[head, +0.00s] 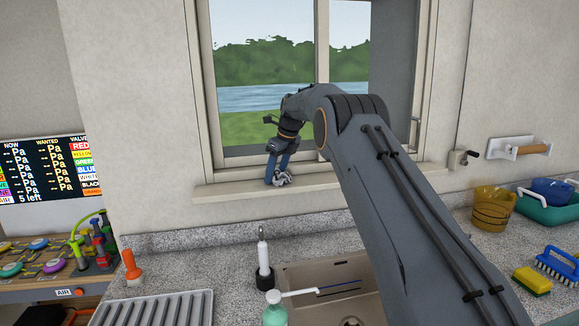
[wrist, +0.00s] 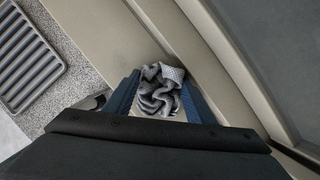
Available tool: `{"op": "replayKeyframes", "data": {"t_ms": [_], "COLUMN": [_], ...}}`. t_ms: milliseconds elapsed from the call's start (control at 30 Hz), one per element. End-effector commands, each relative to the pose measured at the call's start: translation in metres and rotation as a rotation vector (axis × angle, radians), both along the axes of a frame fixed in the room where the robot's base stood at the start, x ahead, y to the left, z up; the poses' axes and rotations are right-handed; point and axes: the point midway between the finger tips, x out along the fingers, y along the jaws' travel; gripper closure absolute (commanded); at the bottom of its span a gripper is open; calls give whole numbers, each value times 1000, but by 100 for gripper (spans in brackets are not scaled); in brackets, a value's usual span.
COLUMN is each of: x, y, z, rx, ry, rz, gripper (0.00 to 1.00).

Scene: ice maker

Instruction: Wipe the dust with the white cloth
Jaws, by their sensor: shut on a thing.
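My gripper (head: 280,176) is at the window sill (head: 225,196), pointing down, with its blue fingers shut on a crumpled cloth (head: 284,180). In the wrist view the cloth (wrist: 160,90) looks white-grey with a fine pattern, bunched between the two blue fingers (wrist: 157,100). The cloth is at the sill surface; I cannot tell how firmly it touches. No dust can be made out on the sill in either view. Part of the sill to the right is hidden behind my arm.
The window frame (head: 205,90) rises right behind the sill. Below are a granite counter (head: 190,240), a sink (head: 340,272), a soap bottle (head: 274,310) and a ribbed drying tray (head: 160,308). A yellow cup (head: 492,208), a sponge (head: 532,281) and a blue brush (head: 558,264) are at right.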

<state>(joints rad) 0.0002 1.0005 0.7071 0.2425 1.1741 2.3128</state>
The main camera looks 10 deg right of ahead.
Motion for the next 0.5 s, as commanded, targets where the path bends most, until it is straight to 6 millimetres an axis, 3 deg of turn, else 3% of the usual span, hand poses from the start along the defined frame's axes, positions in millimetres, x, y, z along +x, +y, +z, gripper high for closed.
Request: {"op": "replayKeyframes", "data": {"t_ms": [33,200,333,500], "x": [-7,-19,-25,-41], "y": [20,27,15,-17], "z": [-2,4,7,8], "rx": [9,1,4,27], "ry": [-1,-10,-8,-2], "rz": [15,11,3,-1], "gripper": [86,86,86,86]}}
